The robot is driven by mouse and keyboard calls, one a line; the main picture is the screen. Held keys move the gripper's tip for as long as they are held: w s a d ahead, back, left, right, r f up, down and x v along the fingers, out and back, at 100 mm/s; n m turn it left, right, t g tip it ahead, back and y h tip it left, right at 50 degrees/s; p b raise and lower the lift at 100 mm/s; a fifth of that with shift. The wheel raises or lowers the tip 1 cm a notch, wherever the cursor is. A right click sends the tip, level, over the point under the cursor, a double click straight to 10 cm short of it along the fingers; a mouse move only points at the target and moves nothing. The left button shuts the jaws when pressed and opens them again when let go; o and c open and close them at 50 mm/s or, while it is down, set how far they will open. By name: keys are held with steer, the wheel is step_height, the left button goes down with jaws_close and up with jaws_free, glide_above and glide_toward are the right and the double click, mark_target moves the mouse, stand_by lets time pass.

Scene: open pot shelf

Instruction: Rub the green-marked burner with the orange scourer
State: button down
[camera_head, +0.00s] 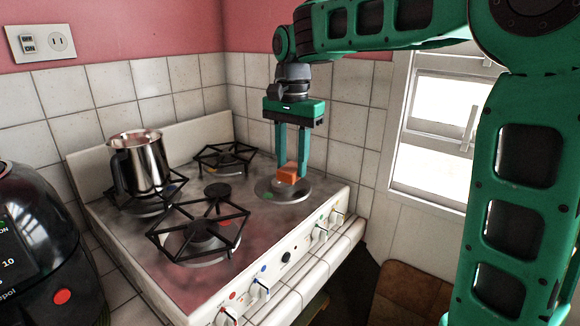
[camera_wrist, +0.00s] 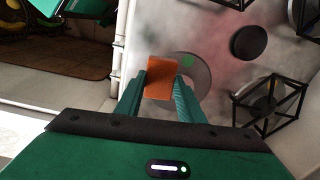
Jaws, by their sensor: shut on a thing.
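My gripper (camera_head: 291,170) is shut on the orange scourer (camera_head: 287,174). It holds the scourer at the right end of the stove, over the green-marked burner (camera_head: 295,192), a round grey plate with no grate. The green mark (camera_head: 269,195) shows on the left part of the plate. In the wrist view the scourer (camera_wrist: 161,78) sits between the two fingers and covers part of the burner (camera_wrist: 203,76); the green mark (camera_wrist: 188,61) shows beside it. I cannot tell whether the scourer touches the plate.
A steel pot (camera_head: 142,163) stands on the back left burner. Black grates (camera_head: 200,232) cover the front left burner and the back right one (camera_head: 225,158). Knobs (camera_head: 262,283) line the stove's front. A black appliance (camera_head: 40,250) stands at the left, and tiled walls rise behind.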

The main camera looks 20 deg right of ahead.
steer(key=shift+r, duration=0.1)
steer(key=shift+r, duration=1.4)
